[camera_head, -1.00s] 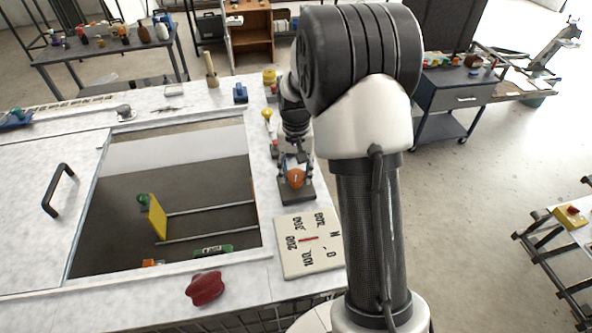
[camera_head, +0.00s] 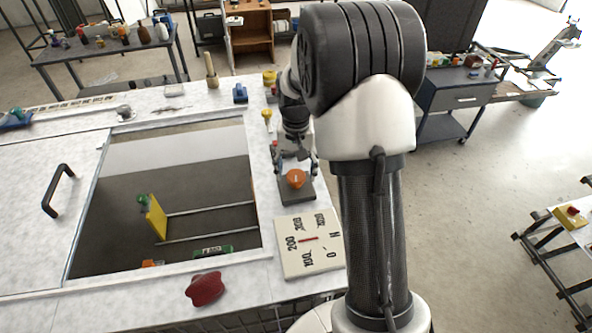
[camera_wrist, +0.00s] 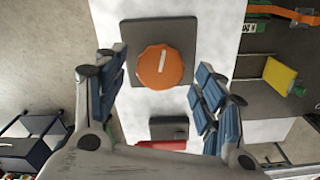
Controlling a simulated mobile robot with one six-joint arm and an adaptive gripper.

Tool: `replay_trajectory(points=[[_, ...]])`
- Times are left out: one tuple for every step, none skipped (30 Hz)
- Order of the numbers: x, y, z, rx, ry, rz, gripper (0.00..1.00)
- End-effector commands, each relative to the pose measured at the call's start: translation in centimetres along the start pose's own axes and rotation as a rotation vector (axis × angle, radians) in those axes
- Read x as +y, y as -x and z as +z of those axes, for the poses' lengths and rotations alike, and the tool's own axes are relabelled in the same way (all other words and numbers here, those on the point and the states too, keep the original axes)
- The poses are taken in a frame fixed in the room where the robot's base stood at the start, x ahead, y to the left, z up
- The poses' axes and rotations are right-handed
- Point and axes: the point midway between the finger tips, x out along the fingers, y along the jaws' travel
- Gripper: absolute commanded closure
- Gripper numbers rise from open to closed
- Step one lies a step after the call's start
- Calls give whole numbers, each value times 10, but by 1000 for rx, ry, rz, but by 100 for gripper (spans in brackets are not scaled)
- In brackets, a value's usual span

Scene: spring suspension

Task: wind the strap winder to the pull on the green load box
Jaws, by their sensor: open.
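The strap winder is an orange round knob (camera_head: 296,178) with a pale line across its top, on a dark square base (camera_head: 297,196) at the worktop's right edge. It also shows in the wrist view (camera_wrist: 160,66). My gripper (camera_head: 296,168) is open, its blue-padded fingers apart on either side of the knob in the wrist view. I see no finger clearly touching it. The green load box (camera_head: 213,251) lies in the sunken opening; its label is too small to read. It also shows in the wrist view (camera_wrist: 252,24), beside an orange strap (camera_wrist: 285,12).
A dial plate (camera_head: 309,246) with a red needle and numbers in N lies in front of the winder. A yellow plate (camera_head: 156,217) on rods stands in the opening. A dark red lump (camera_head: 206,289) lies at the front edge. A pale post (camera_head: 211,72) stands behind.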

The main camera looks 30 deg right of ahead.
Motion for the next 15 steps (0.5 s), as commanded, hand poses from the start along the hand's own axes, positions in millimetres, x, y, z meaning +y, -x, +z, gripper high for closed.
replay_trajectory(points=[[0, 9, -2, 6, 0, -2, 36], [0, 15, -1, 6, 0, -2, 36], [0, 23, -2, 7, 0, -2, 36], [0, 30, -2, 7, 0, -2, 36], [0, 36, -2, 8, 0, -2, 36], [0, 45, -1, 8, 0, -2, 36], [0, 52, -2, 8, 0, -2, 36], [0, 58, -2, 8, 0, -2, 36], [0, 67, -1, 6, 0, -2, 36], [0, 73, -1, 7, 0, -2, 36], [0, 78, -1, 7, 0, -2, 36], [0, 85, -1, 6, 0, -2, 36], [0, 90, -1, 5, 0, -1, 36], [0, 94, -1, 6, 0, -2, 36], [0, 99, -1, 4, 0, -1, 36]])
